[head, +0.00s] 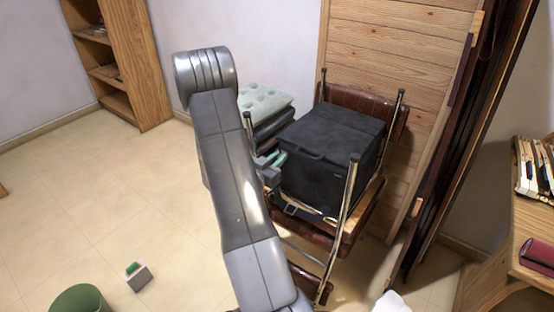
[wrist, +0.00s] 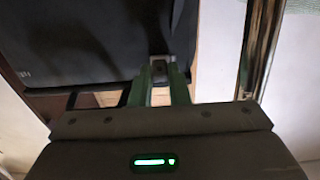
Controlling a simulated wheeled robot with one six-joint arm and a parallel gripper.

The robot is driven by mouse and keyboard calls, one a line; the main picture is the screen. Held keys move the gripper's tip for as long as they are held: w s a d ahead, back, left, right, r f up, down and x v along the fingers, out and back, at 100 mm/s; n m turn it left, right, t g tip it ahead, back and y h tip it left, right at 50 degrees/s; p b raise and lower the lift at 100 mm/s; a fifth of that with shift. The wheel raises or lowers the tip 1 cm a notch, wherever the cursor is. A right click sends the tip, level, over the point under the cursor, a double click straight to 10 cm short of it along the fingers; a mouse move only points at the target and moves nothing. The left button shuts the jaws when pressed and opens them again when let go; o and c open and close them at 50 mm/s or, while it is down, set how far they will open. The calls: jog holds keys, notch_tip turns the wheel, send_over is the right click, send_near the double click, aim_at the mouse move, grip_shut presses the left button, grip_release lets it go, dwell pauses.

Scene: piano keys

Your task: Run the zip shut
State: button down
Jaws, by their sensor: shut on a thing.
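A black boxy bag (head: 330,150) lies on a brown chair with metal rails. Its dark side and a small pale mark show in the wrist view (wrist: 70,45). My gripper (wrist: 160,85) is at the bag's edge, with its green fingers shut on a small grey zip pull (wrist: 158,68). In the head view my gripper (head: 275,163) is at the bag's left side, partly behind my own arm. The zip's track and how much of it is closed cannot be made out.
The chair (head: 345,232) has upright metal posts close around the bag. A pale tufted cushion (head: 263,101) on a dark stack is behind my arm. A wooden panel (head: 395,45) stands behind the chair. Open floor (head: 90,200) lies left, with a green bin (head: 78,300) and small box (head: 138,278).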

jog(key=s+d+b, duration=0.2)
jog(key=s+d, duration=0.1)
jog(key=d, duration=0.2)
jog(key=s+d+b, duration=0.3)
jog(key=s+d, duration=0.1)
jog(key=d, duration=0.1)
jog(key=s+d+b, duration=0.3)
jog(key=s+d, duration=0.1)
jog(key=d, duration=0.1)
jog(key=shift+s+d, duration=0.15)
jog(key=shift+d, duration=0.1)
jog(key=c, duration=1.4)
grip_release()
jog(key=shift+s+d, duration=0.1)
jog(key=shift+d, duration=0.1)
jog(key=shift+a, duration=0.1)
jog(key=shift+s+a, duration=0.1)
jog(key=shift+a, duration=0.05)
jog(key=b+v, duration=0.1)
jog(key=v, duration=1.2)
jog(key=shift+s+a, duration=0.1)
jog(key=shift+s, duration=0.1)
jog(key=shift+w, duration=0.1)
jog(key=p+x, duration=0.1)
jog(key=x, duration=1.2)
jog(key=shift+w+d, duration=0.25)
jog(key=shift+w, duration=0.05)
